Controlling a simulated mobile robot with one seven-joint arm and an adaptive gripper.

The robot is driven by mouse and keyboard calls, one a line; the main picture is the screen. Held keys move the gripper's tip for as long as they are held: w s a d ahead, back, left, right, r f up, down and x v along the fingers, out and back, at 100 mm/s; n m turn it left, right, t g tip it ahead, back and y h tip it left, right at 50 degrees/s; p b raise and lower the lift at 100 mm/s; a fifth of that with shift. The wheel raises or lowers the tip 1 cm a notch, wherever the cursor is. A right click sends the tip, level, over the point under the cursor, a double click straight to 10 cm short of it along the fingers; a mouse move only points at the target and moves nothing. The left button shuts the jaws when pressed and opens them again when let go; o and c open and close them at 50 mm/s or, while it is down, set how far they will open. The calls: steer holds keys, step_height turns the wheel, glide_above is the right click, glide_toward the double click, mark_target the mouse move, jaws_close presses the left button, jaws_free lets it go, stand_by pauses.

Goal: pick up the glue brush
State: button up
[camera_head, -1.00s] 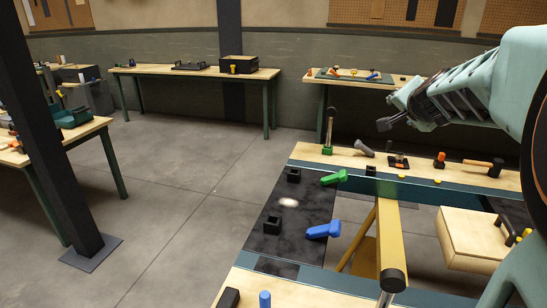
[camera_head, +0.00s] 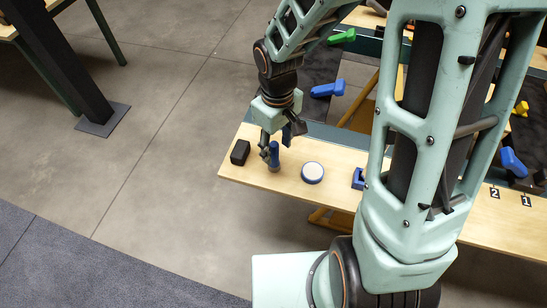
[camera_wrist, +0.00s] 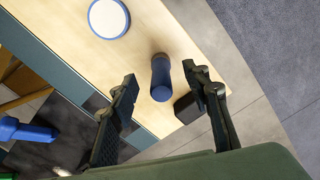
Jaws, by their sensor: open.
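A blue cylinder, which I take to be the glue brush, stands on the pale bench top (camera_head: 330,197) near its left end. It shows in the head view (camera_head: 274,157), partly hidden by my gripper, and in the wrist view (camera_wrist: 161,80). No bristles can be made out. My gripper (camera_head: 277,143) points down just above it and is open. In the wrist view my gripper's fingertips (camera_wrist: 161,74) appear on either side of the cylinder with gaps, the fingers gripping nothing. How far above it they are is hard to tell.
A dark block (camera_head: 240,152) lies close left of the cylinder. A round white-topped blue tin (camera_head: 312,172) stands to its right, and a blue fixture (camera_head: 358,179) beyond. A blue clamp handle (camera_head: 327,89) lies behind. The bench's left edge is near.

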mark_target(274, 158)
steer(key=shift+w+a+f, duration=0.1)
steer(key=shift+w+f, duration=0.05)
steer(key=shift+f, duration=0.95)
steer(key=shift+w+a+f, duration=0.1)
steer(key=shift+w+f, duration=0.05)
steer(key=shift+f, duration=1)
steer(key=shift+w+a+f, duration=0.1)
steer(key=shift+w+f, duration=0.05)
steer(key=shift+f, duration=0.95)
jaws_close()
